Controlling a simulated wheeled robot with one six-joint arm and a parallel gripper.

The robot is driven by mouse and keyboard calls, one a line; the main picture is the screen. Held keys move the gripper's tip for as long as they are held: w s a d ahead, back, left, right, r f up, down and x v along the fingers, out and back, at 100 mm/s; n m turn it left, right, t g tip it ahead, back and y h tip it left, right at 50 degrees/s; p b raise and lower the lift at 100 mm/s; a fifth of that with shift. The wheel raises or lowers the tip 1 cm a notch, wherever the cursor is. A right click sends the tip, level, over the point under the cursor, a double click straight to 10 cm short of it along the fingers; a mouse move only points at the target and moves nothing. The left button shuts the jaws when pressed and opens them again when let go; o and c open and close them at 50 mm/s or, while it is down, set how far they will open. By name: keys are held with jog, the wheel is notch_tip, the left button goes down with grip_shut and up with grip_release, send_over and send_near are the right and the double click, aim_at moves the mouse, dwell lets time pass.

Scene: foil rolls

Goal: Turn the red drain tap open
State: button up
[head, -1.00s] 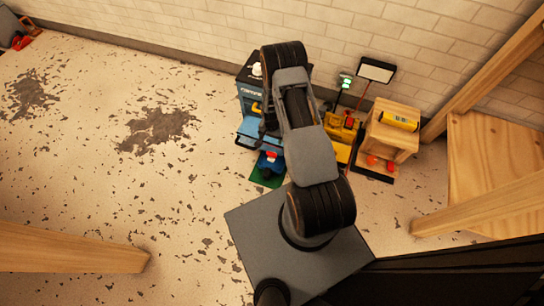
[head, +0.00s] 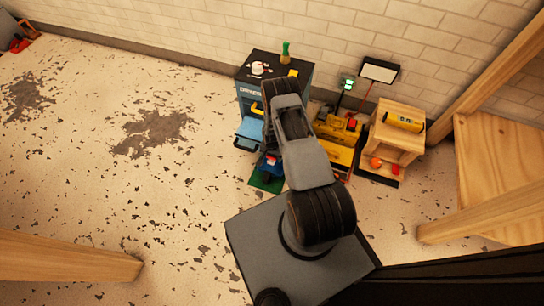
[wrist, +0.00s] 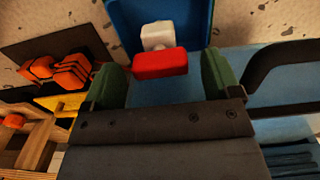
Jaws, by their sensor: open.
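The red tap handle (wrist: 160,64) sits on a white stem (wrist: 158,35) over a blue part (wrist: 190,12) in the wrist view. My gripper (wrist: 163,72) is open, with one green finger on each side of the red handle. Gaps show between the handle and both fingers, and no grip is visible. My arm hides most of the gripper there.
A dark-topped blue cabinet (head: 246,100) stands against the brick wall. A yellow machine (head: 342,140) and a wooden stand (head: 388,134) with a yellow roll (head: 404,121) stand to the right. Wooden beams (head: 65,255) cross the lower left and right.

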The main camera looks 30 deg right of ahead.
jog(key=shift+f, duration=0.15)
jog(key=c, duration=0.9)
jog(key=shift+n+b, duration=0.35)
jog(key=shift+n, duration=0.35)
jog(key=o, duration=0.9)
notch_tip(320, 180, up, 14)
jog(key=p, duration=0.5)
jog(key=shift+f, duration=0.1)
